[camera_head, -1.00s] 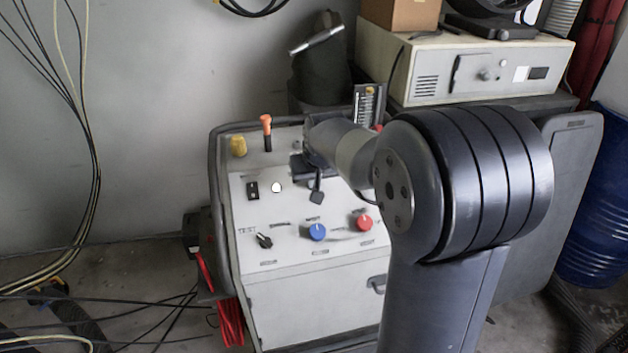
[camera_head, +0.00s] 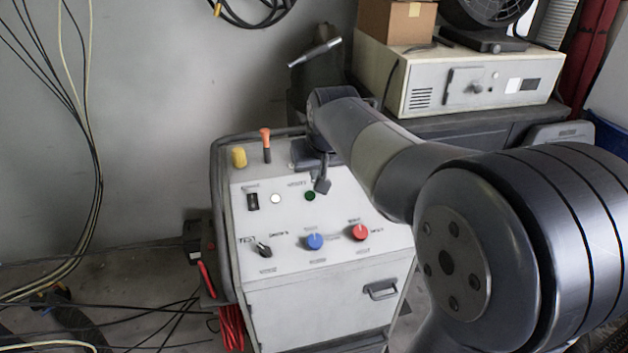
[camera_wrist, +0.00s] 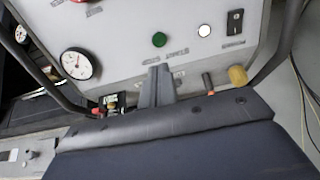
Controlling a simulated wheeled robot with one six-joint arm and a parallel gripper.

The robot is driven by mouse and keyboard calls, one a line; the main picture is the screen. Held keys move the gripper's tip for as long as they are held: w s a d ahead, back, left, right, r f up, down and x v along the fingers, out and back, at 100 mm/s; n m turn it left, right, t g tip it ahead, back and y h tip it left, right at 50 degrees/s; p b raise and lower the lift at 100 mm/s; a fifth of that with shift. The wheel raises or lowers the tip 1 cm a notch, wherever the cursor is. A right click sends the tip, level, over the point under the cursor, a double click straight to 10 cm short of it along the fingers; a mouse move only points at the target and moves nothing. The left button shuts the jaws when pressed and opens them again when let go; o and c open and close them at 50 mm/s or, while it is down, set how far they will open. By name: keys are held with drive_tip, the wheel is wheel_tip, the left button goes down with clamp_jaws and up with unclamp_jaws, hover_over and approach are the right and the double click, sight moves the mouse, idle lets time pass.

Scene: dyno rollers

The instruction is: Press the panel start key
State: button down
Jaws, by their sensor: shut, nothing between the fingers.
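The grey control panel (camera_head: 290,222) carries a green round button (camera_head: 310,196) and a lit white round button (camera_head: 275,199) on its upper part. The green button also shows in the wrist view (camera_wrist: 159,39), left of the white one (camera_wrist: 204,30). The small labels beside them are too blurred to read surely. My gripper (camera_head: 322,186) is shut and empty, just above and right of the green button in the head view. In the wrist view my gripper's fingers (camera_wrist: 157,85) point toward the panel, with the green button beyond their tips. Touch with the panel cannot be made out.
A black rocker switch (camera_head: 252,201), a black selector (camera_head: 264,250), a blue knob (camera_head: 314,241) and a red knob (camera_head: 361,232) are on the panel. An orange-topped lever (camera_head: 266,145) and a yellow knob (camera_head: 239,157) stand behind. A black tube frame (camera_head: 213,185) edges the console.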

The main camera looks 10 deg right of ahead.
drive_tip(key=shift+v, duration=1.2)
